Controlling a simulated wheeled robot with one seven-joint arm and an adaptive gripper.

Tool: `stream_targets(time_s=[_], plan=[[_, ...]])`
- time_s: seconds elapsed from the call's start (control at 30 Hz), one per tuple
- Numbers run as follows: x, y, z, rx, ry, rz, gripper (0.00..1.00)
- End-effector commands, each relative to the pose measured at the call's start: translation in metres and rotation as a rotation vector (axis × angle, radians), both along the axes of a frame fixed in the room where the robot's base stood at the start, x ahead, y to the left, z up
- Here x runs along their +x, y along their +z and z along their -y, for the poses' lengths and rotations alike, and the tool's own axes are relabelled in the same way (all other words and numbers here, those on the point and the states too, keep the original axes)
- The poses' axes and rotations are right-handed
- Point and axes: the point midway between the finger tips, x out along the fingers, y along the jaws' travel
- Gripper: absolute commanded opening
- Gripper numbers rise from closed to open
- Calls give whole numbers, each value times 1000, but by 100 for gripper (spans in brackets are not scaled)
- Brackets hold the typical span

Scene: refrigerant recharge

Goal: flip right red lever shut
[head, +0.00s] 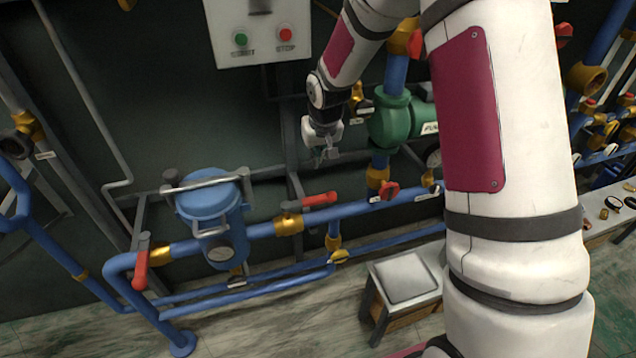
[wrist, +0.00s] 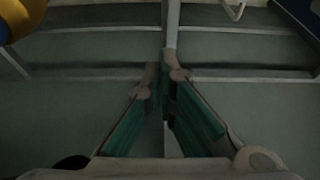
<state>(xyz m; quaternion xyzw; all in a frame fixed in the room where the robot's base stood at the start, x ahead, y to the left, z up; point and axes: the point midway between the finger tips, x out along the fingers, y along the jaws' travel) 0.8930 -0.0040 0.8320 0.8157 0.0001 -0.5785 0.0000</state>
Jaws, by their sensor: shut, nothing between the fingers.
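The right red lever (head: 320,199) sits on a brass valve (head: 288,224) on the blue pipe, to the right of the blue filter housing. Its handle points right, roughly along the pipe. A left red lever (head: 141,270) sits on another brass valve at the left pipe bend, its handle across the pipe. My gripper (head: 326,153) hangs above the right lever in the head view, apart from it in the picture. In the wrist view my gripper (wrist: 165,88) shows green-padded fingers, shut and empty. No lever can be made out in the wrist view.
The blue filter housing (head: 211,208) stands left of the right lever. A green pump (head: 392,122) and a red valve handle (head: 389,191) are to the right. A grey-topped stool (head: 405,278) stands below. A start-stop box (head: 262,38) hangs on the wall.

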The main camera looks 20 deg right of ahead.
Motion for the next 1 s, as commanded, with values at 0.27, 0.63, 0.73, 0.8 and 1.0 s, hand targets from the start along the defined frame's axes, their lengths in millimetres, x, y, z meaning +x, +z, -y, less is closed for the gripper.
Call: stream_targets(time_s=[0.27,0.63,0.73,0.8,1.0], plan=[[8,-27,0,0,0,-4,0],[33,-95,0,0,0,-2,0],[19,-94,0,-2,2,-1,0],[9,-94,0,-1,1,-1,0],[-5,-94,0,0,0,0,0]])
